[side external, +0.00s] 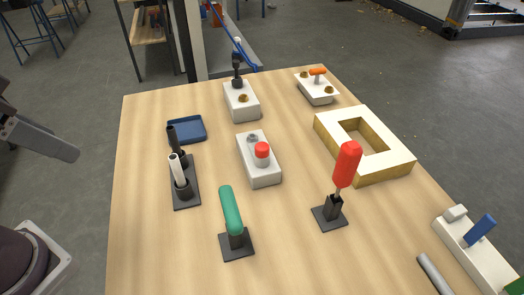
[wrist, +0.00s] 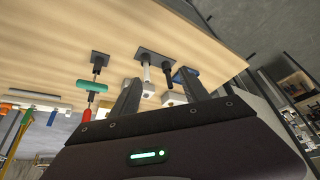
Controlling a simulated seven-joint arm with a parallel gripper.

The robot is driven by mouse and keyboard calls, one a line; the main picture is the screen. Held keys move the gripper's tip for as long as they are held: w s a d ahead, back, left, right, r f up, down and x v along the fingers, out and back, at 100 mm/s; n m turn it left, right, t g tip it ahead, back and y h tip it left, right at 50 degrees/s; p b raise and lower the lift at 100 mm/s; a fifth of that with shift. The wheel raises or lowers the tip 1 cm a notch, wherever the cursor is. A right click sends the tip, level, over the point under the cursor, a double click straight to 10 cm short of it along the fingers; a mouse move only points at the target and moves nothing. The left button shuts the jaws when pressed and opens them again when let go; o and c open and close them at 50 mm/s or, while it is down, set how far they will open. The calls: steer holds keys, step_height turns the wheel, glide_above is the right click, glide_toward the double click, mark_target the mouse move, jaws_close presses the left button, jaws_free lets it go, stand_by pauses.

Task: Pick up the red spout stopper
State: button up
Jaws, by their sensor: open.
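The red spout stopper appears to be the short red cap (side external: 262,150) on a grey round base. It sits upright on a white block (side external: 262,178) near the middle of the table, beside a smaller grey knob. My gripper (side external: 76,154) is at the far left of the side view, off the table's left edge, well apart from the stopper. In the wrist view my gripper (wrist: 158,84) shows two dark fingers spread apart with nothing held between them. I cannot make out the red cap in the wrist view; the fingers cover part of the table.
The wooden table (side external: 150,250) holds a green-handled tool (side external: 231,208), a red-handled tool (side external: 347,165), a black holder with a white tube (side external: 177,170), a blue tray (side external: 187,130) and a hollow frame (side external: 400,160). More white blocks stand at the back. Bare wood lies at front left.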

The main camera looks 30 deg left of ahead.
steer(key=w+d+r+m+g, duration=0.1)
steer(key=w+d+r+m, duration=0.25)
steer(key=w, duration=0.45)
steer(key=m+g, duration=0.4)
steer(key=m, duration=1)
glide_above(262, 145)
steer(key=f, duration=1.2)
steer(key=shift+s+a+f, duration=0.1)
steer(key=shift+a+f, duration=0.1)
steer(key=shift+a, duration=0.1)
steer(key=f, duration=0.5)
steer(key=shift+d+f, duration=0.25)
steer(key=shift+d, duration=0.1)
steer(key=shift+f, duration=0.5)
steer(key=shift+c, duration=0.4)
jaws_close()
